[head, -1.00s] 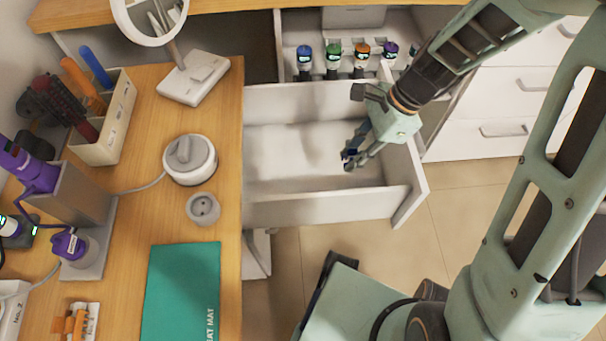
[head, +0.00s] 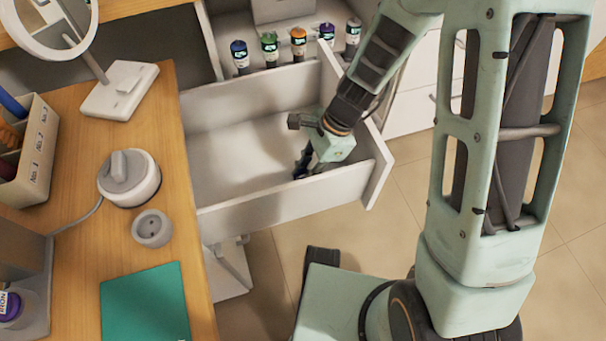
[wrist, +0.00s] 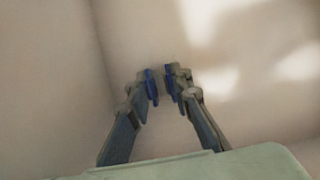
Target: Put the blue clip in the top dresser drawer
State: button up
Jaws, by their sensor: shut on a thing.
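The open white dresser drawer (head: 290,196) is pulled out beside the wooden desk and looks empty inside. My gripper (head: 302,168) reaches down inside its walls, toward the drawer-front end. In the wrist view, my gripper (wrist: 160,82) is shut on the blue clip (wrist: 151,84), which shows as small dark blue parts between the fingertips. The pale drawer floor and walls surround the fingertips there. I cannot tell whether the clip touches the floor. In the head view, the clip is too small and dark to separate from the fingers.
Several small bottles with coloured caps (head: 269,48) stand in a row behind the drawer.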

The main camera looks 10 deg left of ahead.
jog(key=shift+f, duration=0.15)
jog(key=o, duration=0.8)
jog(key=p+v, duration=0.4)
jog(key=v, duration=0.8)
jog(key=shift+r+p, duration=0.25)
jog(key=shift+p, duration=0.05)
